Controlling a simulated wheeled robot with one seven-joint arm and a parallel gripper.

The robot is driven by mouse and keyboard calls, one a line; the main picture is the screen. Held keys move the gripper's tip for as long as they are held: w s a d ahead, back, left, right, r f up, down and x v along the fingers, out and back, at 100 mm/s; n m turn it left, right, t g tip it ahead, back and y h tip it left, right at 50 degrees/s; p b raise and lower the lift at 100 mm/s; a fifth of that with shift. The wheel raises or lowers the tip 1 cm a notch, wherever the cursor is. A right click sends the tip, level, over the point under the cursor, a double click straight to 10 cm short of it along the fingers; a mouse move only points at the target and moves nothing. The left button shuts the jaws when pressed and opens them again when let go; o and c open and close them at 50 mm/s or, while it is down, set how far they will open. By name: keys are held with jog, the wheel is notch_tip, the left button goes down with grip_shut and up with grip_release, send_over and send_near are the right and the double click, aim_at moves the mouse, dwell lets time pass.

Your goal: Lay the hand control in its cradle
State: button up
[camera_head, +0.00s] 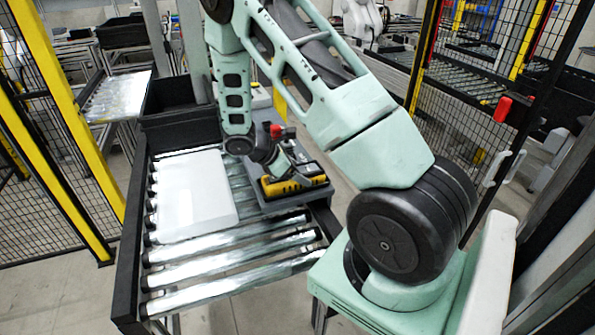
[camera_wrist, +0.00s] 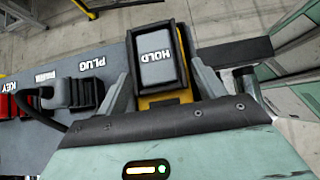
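The yellow hand control (camera_head: 288,184) shows low over the grey fixture board (camera_head: 265,204) in the head view. My gripper (camera_head: 285,162) is right above and behind it. In the wrist view, a yellow strip of the hand control (camera_wrist: 165,99) fills the gap between my two grey fingers (camera_wrist: 160,68), which look closed on its sides. Most of it is hidden by my gripper's body. Just beyond the strip is a black-rimmed grey pad marked HOLD (camera_wrist: 157,72), apparently the cradle. I cannot tell whether the hand control rests in it.
In the wrist view, a grey plug (camera_wrist: 82,93) with a black cable and a red key part (camera_wrist: 8,103) sit left on the board. The board lies on a roller conveyor (camera_head: 230,262), beside a white sheet (camera_head: 193,195). A black bin (camera_head: 178,125) stands behind.

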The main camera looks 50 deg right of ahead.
jog(key=shift+o, duration=0.9)
jog(key=shift+r, duration=0.1)
jog(key=shift+r, duration=0.2)
jog(key=b+v, duration=0.2)
jog(key=v, duration=1)
jog(key=shift+a+f+b, duration=0.1)
jog(key=shift+b, duration=0.25)
jog(key=s+a+r+m+t+y, duration=0.1)
jog(key=s+a+y, duration=0.15)
jog(key=a, duration=0.65)
jog(key=s+a+r+t+y, duration=0.1)
jog(key=s+a+r+t, duration=0.15)
jog(key=a, duration=0.65)
jog(key=s+a+r+m+y, duration=0.1)
jog(key=s+a+y, duration=0.1)
jog(key=s+a, duration=0.5)
jog(key=s+a+r+m+t+y, duration=0.1)
jog(key=s+a+y, duration=0.1)
jog(key=s+a, duration=0.6)
jog(key=shift+s+a+r+m+y, duration=0.2)
jog(key=shift+s+m+y, duration=0.2)
jog(key=shift+s, duration=0.5)
